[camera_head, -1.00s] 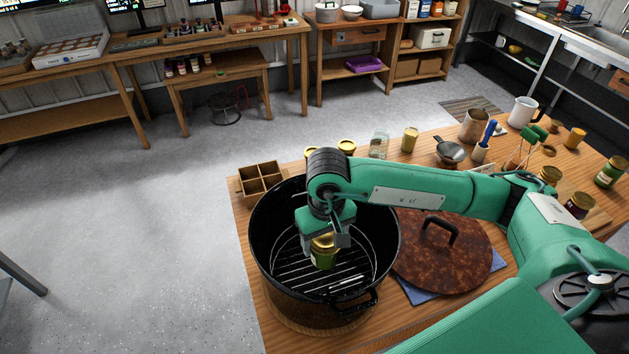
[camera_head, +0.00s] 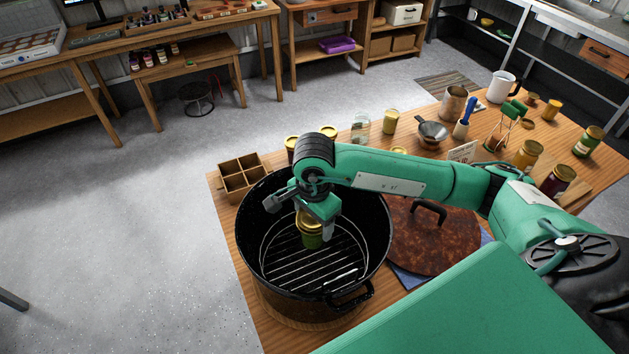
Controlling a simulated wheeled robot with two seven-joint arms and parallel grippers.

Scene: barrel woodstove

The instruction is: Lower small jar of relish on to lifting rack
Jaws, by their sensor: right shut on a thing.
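The small jar of relish (camera_head: 311,233) has a gold lid and green contents. My right gripper (camera_head: 311,217) is shut on it near the lid and holds it upright inside the large black pot. The lifting rack (camera_head: 315,268) is a round wire rack in the bottom of the pot (camera_head: 250,245), its bars bare around the jar. The jar's base is close over the bars; I cannot tell whether it touches them. My left gripper is not in view.
A brown speckled lid (camera_head: 432,240) lies right of the pot on a blue cloth. A wooden divided box (camera_head: 243,177) stands behind the pot. Jars, a strainer (camera_head: 432,131) and a white mug (camera_head: 501,86) stand farther back on the wooden table.

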